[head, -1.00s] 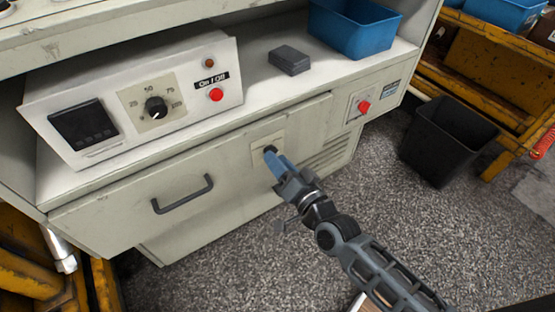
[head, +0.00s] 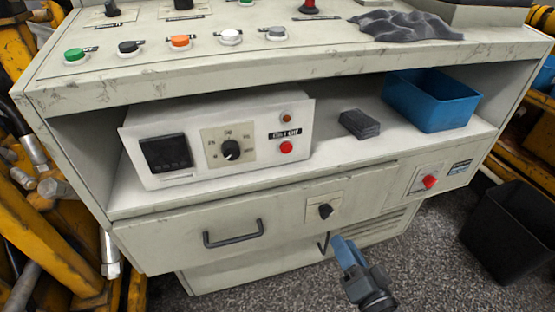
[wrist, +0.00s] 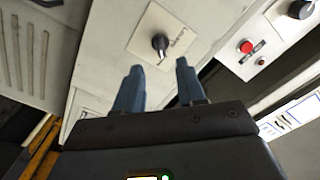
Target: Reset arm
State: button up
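My gripper (head: 342,246) is in front of the lower cabinet panel in the head view, below and right of a black rotary knob (head: 325,210) on a beige plate. In the wrist view my gripper (wrist: 158,75) shows two blue fingers standing apart with nothing between them. The knob (wrist: 160,42) lies beyond the fingertips there, clear of them. The cabinet (head: 150,235) is off-white and worn.
A drawer handle (head: 233,234) is left of the knob and a red button (head: 429,182) right of it. The shelf holds a control box (head: 215,185), a dark block (head: 359,124) and a blue bin (head: 431,98). A black bin (head: 508,225) stands on the floor at right.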

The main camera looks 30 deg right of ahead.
jog(key=shift+s, duration=0.1)
jog(key=s+a+r+n+g+y, duration=0.1)
jog(key=s+a+r+n+y, duration=0.2)
jog(key=s, duration=0.4)
jog(key=s+a+r+n+g, duration=0.1)
jog(key=s+a+r+n, duration=0.2)
jog(key=s+r+n, duration=0.35)
jog(key=s+a+r+n+y, duration=0.2)
jog(key=s+a+r, duration=0.15)
jog(key=s, duration=0.55)
notch_tip(320, 180, up, 16)
jog(key=p, duration=1.6)
jog(key=shift+r+n+g, duration=0.15)
jog(key=shift+n+g, duration=0.15)
jog(key=shift+n, duration=0.05)
jog(key=shift+a, duration=0.1)
jog(key=shift+c, duration=0.2)
